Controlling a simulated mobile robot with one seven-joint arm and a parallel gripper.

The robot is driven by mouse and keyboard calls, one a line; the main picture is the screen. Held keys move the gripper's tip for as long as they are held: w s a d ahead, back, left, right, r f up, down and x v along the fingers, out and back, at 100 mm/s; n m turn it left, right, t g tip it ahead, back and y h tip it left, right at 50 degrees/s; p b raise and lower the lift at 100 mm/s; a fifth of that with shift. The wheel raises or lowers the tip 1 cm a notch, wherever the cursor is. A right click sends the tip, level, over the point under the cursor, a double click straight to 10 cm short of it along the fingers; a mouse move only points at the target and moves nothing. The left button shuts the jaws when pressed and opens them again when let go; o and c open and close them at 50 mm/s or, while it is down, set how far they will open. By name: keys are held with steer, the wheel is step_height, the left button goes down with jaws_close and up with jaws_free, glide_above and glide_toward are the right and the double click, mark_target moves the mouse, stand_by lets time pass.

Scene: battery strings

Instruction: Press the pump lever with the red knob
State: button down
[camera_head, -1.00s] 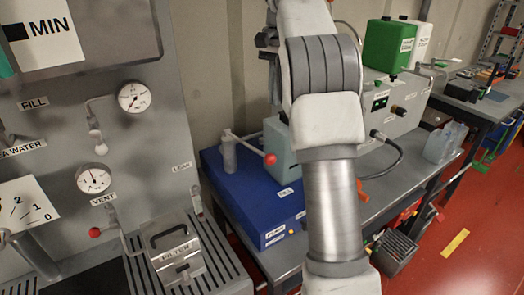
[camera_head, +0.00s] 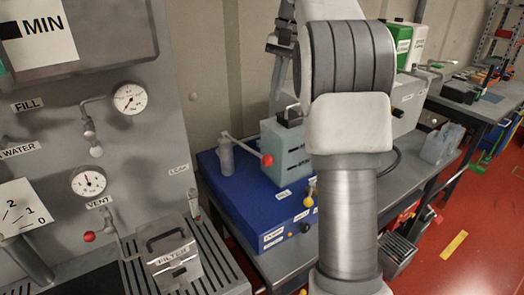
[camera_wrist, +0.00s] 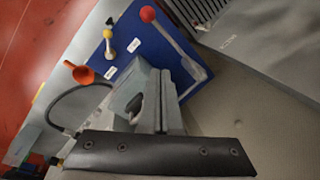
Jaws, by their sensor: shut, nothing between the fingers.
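The pump lever is a pale bar with a red knob (camera_head: 267,160) at its free end. It is hinged on a grey post (camera_head: 226,155) on the blue pump box (camera_head: 232,192). In the wrist view the lever (camera_wrist: 182,48) runs from its red knob (camera_wrist: 148,14) at the top down to the right. My gripper (camera_wrist: 163,75) shows in the wrist view as two grey fingers together, with nothing between them. It is apart from the red knob in that picture; its height above the box is hard to judge.
A grey-green tank (camera_head: 290,152) stands on the blue box behind the knob. A yellow knob (camera_head: 309,202) is at the box's right front. A second red knob (camera_head: 89,237) belongs to the vent valve at left. The filter box (camera_head: 172,262) is in front.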

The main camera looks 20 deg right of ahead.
steer(key=s+a+f+n+t+b, duration=0.1)
steer(key=s+n+t+b, duration=0.4)
steer(key=n, duration=0.4)
steer(key=shift+s+a+f+y, duration=0.15)
steer(key=shift+s+f+y, duration=0.25)
steer(key=shift+s, duration=0.25)
glide_above(256, 152)
steer(key=s+d, duration=0.1)
steer(key=d, duration=0.1)
step_height(256, 152, down, 8)
steer(key=f, duration=0.2)
steer(key=s+f, duration=0.1)
steer(key=f, duration=0.1)
steer(key=shift+a, duration=0.4)
steer(key=shift+f+b, duration=0.15)
steer(key=shift+b, duration=0.2)
